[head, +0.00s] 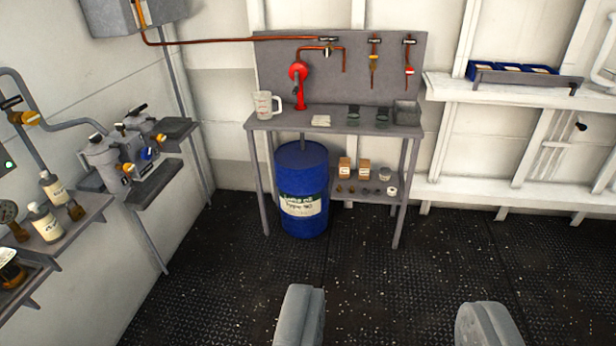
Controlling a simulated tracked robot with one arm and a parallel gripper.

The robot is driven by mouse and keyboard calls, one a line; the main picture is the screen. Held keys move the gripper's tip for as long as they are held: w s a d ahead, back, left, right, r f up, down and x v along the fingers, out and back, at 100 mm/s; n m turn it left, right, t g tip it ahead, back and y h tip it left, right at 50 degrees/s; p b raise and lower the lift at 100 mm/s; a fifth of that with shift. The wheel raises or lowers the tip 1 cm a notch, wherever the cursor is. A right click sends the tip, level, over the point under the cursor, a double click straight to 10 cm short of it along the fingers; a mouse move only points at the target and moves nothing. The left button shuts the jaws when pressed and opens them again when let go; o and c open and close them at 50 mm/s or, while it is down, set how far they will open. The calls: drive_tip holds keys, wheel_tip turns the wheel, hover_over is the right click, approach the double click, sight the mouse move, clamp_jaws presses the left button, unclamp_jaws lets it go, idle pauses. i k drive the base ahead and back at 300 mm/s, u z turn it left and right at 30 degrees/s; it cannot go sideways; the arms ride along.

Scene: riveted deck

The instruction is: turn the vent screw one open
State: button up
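My gripper (393,302) is open and empty at the bottom of the head view, its two grey fingers wide apart above the dark floor. On the left wall, a grey twin-housing unit (105,160) with black handles, brass-coloured parts and a blue fitting sits above a small tray shelf. The vent screw is too small to pick out on it, and I cannot tell whether it belongs to this unit. My gripper is well apart from the unit, to its right and nearer to me.
A grey workbench (340,122) with a red hand pump (299,85) and a jug (264,105) stands at the back. A blue drum (302,180) is under it. A left shelf (75,236) holds bottles. A white shelf (540,97) carries blue bins. The riveted floor (400,275) ahead is clear.

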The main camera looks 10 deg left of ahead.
sight(128, 167)
drive_tip(key=z, duration=0.05)
drive_tip(key=i, duration=1.35)
drive_tip(key=u, duration=1.5)
